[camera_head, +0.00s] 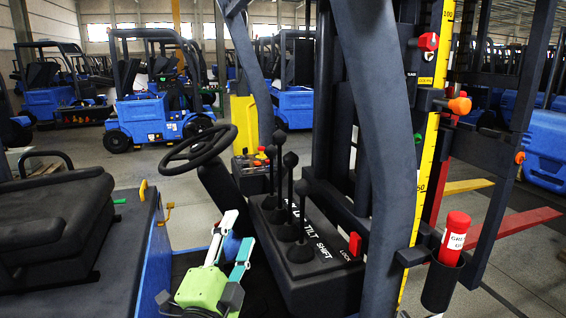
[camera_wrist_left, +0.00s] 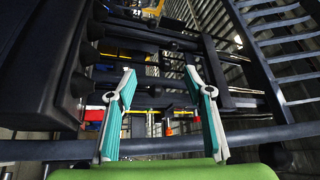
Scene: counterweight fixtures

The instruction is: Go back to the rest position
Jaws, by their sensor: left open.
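My left gripper (camera_head: 237,238) is low in the middle of the head view, with a green body and teal pads. It is beside the lever console (camera_head: 325,272) of a forklift, to its left. In the left wrist view, the same gripper (camera_wrist_left: 161,82) has its two fingers spread apart with nothing between them. Several black levers (camera_head: 290,160) stand on the console, right of the gripper in the head view. I cannot tell if the gripper touches anything. My right gripper is in neither view.
A black steering wheel (camera_head: 198,150) is behind the gripper, and a black seat (camera_head: 50,225) is at left. A thick dark post (camera_head: 385,130) stands at right, near a yellow scale (camera_head: 428,150) and a red cylinder (camera_head: 455,238) in a holder. Blue forklifts (camera_head: 150,115) stand behind.

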